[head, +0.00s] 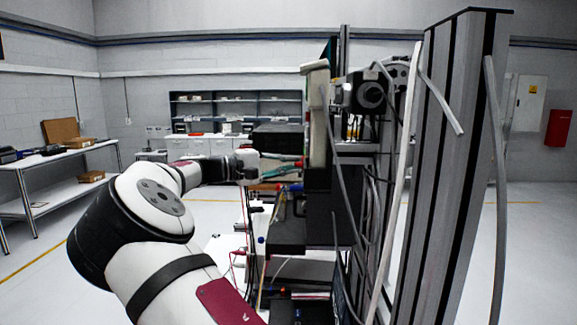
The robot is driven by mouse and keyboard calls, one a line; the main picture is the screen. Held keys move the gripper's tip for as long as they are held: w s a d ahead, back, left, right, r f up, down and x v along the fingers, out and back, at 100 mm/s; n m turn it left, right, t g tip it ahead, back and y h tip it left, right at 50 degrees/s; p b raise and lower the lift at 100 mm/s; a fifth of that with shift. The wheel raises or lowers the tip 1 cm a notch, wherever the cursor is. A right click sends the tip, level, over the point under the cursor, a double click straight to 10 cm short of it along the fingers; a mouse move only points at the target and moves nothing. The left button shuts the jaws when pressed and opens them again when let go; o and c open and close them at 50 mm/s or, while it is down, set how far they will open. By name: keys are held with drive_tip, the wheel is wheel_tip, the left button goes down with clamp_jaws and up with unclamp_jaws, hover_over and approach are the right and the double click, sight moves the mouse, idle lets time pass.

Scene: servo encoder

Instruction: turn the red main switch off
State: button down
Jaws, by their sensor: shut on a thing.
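My gripper (262,168) is at the end of my arm, which reaches in from the lower left toward the left side of the equipment rig (318,130). It is small in the head view and its fingers are hard to make out. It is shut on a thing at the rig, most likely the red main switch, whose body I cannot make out. A bit of red and green shows just right of the fingers, too small to identify. Whether the switch is on or off cannot be told.
Tall grey aluminium posts (455,160) with loose cables stand right of the rig. Wires and a black box (287,232) are below the gripper. A metal workbench (60,158) stands at the left. Shelving (235,105) is at the back.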

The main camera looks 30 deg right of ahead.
drive_tip(key=shift+w+d+r+n+g+y+b, duration=0.15)
drive_tip(key=shift+n+g+y+b, duration=0.55)
drive_tip(key=shift+n+y+b, duration=1)
drive_tip(key=shift+w+d+r+n+g+y+b, duration=0.1)
drive_tip(key=shift+n+g+y+b, duration=0.25)
drive_tip(key=shift+n+g+b, duration=1.4)
drive_tip(key=shift+w+d+r+n+t+y+b, duration=0.25)
drive_tip(key=shift+n+y+b, duration=0.7)
drive_tip(key=shift+n, duration=2)
drive_tip(key=shift+s+a+f, duration=0.1)
drive_tip(key=shift+s+f, duration=0.15)
drive_tip(key=c, duration=1.7)
unclamp_jaws()
drive_tip(key=shift+o, duration=0.2)
drive_tip(key=shift+r, duration=0.15)
